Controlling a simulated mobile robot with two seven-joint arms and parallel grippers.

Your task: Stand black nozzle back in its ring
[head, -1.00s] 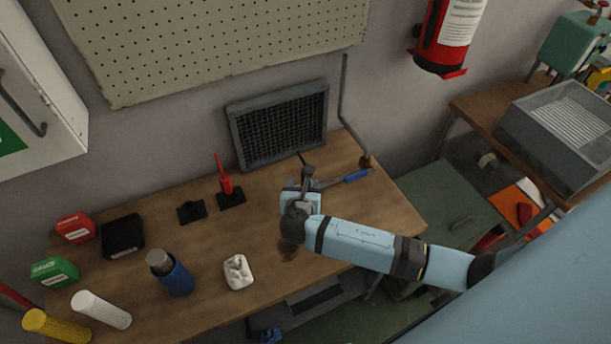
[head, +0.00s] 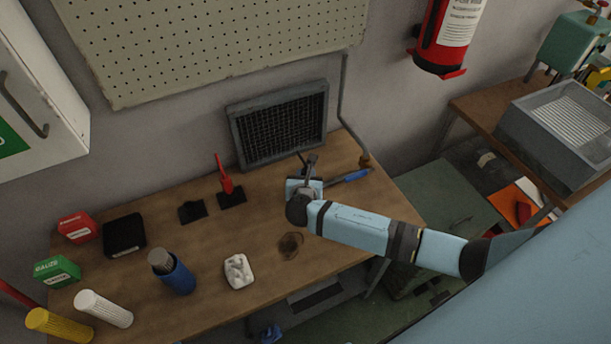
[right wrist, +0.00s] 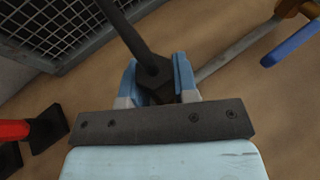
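The black nozzle (right wrist: 151,70) is between the blue fingers of my right gripper (right wrist: 160,82), which is shut on it; its thin rod points up and left in the right wrist view. In the head view my right gripper (head: 306,182) is over the back right of the bench, in front of the mesh panel, and mostly hides the nozzle. To its left, a red nozzle (head: 226,178) stands upright on a black square base (head: 233,198). A similar black base (head: 191,211) beside it has nothing standing in it. My left gripper is not in view.
The framed mesh panel (head: 280,122) stands behind. The bench's middle is clear.

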